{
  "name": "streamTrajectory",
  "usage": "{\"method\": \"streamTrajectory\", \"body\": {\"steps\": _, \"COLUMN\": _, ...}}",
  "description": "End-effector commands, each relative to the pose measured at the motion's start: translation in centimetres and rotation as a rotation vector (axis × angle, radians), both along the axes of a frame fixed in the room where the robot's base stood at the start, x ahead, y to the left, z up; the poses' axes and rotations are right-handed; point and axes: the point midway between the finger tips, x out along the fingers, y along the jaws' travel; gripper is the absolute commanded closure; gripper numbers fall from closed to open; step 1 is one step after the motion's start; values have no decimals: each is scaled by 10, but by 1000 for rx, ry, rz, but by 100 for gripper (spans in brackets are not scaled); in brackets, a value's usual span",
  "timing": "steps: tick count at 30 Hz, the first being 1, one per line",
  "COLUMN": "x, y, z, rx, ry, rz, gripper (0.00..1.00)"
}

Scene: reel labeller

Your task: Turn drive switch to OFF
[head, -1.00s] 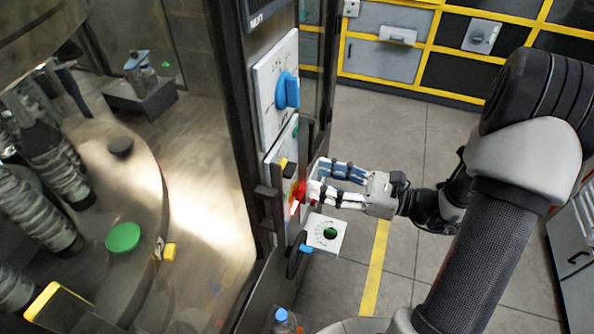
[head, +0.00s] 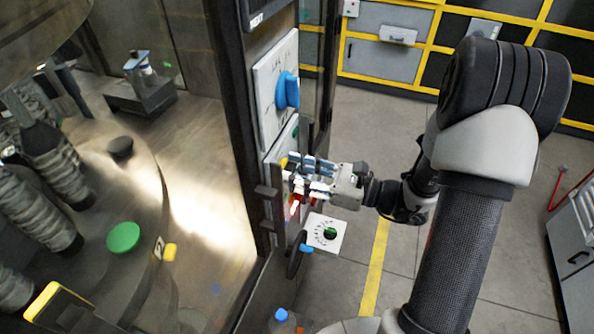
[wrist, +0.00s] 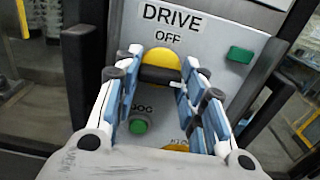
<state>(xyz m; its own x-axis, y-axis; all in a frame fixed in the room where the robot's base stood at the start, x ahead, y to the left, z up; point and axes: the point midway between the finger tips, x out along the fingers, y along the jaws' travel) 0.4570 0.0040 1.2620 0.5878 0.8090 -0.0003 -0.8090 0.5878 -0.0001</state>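The drive switch (wrist: 163,73) is a yellow disc with a black bar handle on a grey panel, under the labels DRIVE and OFF in the wrist view. The handle lies roughly across the picture, with a small white mark near its right end. My gripper (wrist: 160,78) is open, its fingertips on either side of the handle; I cannot tell whether they touch it. In the head view my gripper (head: 302,173) is close in front of the panel and hides most of the switch. A bit of yellow shows beside the fingertips.
A blue knob (head: 287,91) is on the panel above. A red part (head: 295,205) shows below my gripper. A white plate with a green centre (head: 326,233) sits lower.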

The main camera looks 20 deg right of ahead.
Motion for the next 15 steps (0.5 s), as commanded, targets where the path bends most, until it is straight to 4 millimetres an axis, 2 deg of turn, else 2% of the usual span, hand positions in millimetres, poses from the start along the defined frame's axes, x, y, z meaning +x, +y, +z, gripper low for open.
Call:
{"method": "streamTrajectory", "body": {"steps": 8, "x": 0, "y": 0, "z": 0, "rx": 0, "ry": 0, "rz": 0, "gripper": 86}}
{"method": "streamTrajectory", "body": {"steps": 15, "x": 0, "y": 0, "z": -1, "rx": -15, "ry": -20, "rz": 0, "gripper": 86}}
